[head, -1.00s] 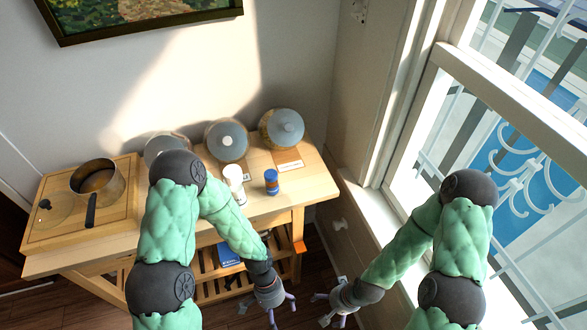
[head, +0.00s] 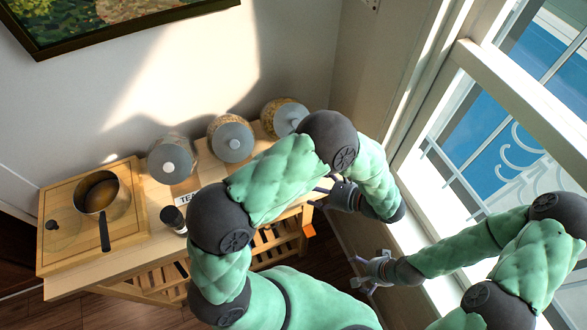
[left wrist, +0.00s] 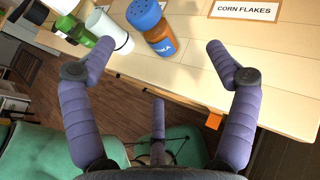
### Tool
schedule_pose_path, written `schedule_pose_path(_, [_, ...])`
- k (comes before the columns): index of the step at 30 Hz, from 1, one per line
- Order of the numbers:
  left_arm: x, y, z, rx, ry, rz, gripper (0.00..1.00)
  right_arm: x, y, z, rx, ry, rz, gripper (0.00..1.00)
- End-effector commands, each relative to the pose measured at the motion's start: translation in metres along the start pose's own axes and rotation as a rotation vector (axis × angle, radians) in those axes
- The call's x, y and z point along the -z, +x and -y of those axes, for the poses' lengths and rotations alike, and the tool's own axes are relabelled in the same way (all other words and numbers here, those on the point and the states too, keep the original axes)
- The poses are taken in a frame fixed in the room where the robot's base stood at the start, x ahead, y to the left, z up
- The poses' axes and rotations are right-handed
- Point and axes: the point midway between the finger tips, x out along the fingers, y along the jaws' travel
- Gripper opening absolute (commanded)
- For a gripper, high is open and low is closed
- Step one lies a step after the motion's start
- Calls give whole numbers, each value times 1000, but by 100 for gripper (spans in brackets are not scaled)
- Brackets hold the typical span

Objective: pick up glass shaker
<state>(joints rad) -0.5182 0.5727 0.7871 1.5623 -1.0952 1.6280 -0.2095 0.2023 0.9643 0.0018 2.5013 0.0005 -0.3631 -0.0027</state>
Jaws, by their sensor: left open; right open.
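A glass shaker (left wrist: 153,28) with a blue lid and orange-brown contents stands on the wooden table, at the top middle of the left wrist view. My arm hides it in the head view. My left gripper (left wrist: 159,45) is open; its two purple fingers are spread to either side of the shaker in the picture, with nothing between them. In the head view the left gripper (head: 325,190) is partly visible by the table's right end. My right gripper (head: 364,272) is open and empty, below the table's right end by the window.
Beside the shaker are a white cylinder (left wrist: 109,31) and a green container (left wrist: 78,36). A black-lidded shaker (head: 173,219), a pot (head: 103,195) on a board and several round jars (head: 232,138) share the table (head: 150,255). A window (head: 480,140) borders the right.

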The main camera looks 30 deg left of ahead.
Motion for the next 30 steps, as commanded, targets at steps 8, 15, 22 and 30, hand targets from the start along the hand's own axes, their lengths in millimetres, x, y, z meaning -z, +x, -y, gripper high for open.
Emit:
schedule_pose_path(8, [0, 39, -1, -4, 1, 3, 87, -2, 2, -1, 0, 0, 3, 100])
schedule_pose_path(15, [-1, 56, -2, -2, -1, 2, 87, -1, 3, -1, 0, 0, 3, 100])
schedule_pose_path(22, [-5, 85, -8, -6, 1, 1, 87, -1, 4, -2, 0, 0, 3, 100])
schedule_pose_path(30, [-5, 106, -7, -3, 0, 1, 87, -1, 6, -2, 0, 0, 3, 100])
